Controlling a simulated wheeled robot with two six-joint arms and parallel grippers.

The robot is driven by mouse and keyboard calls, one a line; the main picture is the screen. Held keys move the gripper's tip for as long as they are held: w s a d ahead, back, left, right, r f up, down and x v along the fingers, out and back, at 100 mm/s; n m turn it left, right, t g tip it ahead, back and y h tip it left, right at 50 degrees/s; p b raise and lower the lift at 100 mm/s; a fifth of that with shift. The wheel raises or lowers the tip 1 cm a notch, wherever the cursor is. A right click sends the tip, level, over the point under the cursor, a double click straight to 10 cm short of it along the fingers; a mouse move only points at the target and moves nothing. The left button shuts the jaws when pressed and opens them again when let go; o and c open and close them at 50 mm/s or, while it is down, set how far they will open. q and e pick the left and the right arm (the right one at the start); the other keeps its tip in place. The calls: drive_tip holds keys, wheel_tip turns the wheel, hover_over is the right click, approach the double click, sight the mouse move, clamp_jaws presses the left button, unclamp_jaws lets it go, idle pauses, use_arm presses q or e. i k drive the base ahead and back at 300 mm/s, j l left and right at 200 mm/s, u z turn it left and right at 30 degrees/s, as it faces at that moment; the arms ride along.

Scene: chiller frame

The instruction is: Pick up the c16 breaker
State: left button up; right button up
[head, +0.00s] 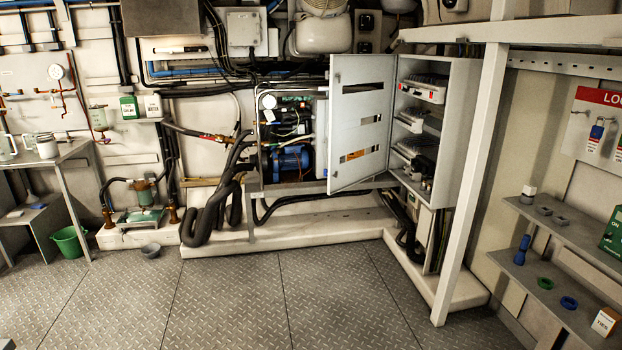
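I cannot tell for certain which thing is the c16 breaker; no label is readable at this size. Small grey blocks, a pale one (529,190) and two darker ones (544,210) and (561,221), sit on the upper right-hand shelf (590,238). The grey electrical cabinet (463,85) at centre right holds rows of white modules (425,90), with darker parts (420,172) low inside. Its door (345,100) stands open to the left. Neither of my grippers is in view.
A lower shelf (525,272) bears a blue tool, rings and a small box (605,321). A white post (477,180) stands between cabinet and shelves. The metal floor (290,300) ahead is clear.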

sight(416, 177)
drive_tip(key=i+z, duration=0.1)
drive_tip(key=i, duration=0.55)
drive_tip(key=i+j+z, duration=0.1)
drive_tip(key=i, duration=0.55)
drive_tip(key=i+j+z, duration=0.1)
drive_tip(key=i+j, duration=0.15)
drive_tip(key=i, duration=0.4)
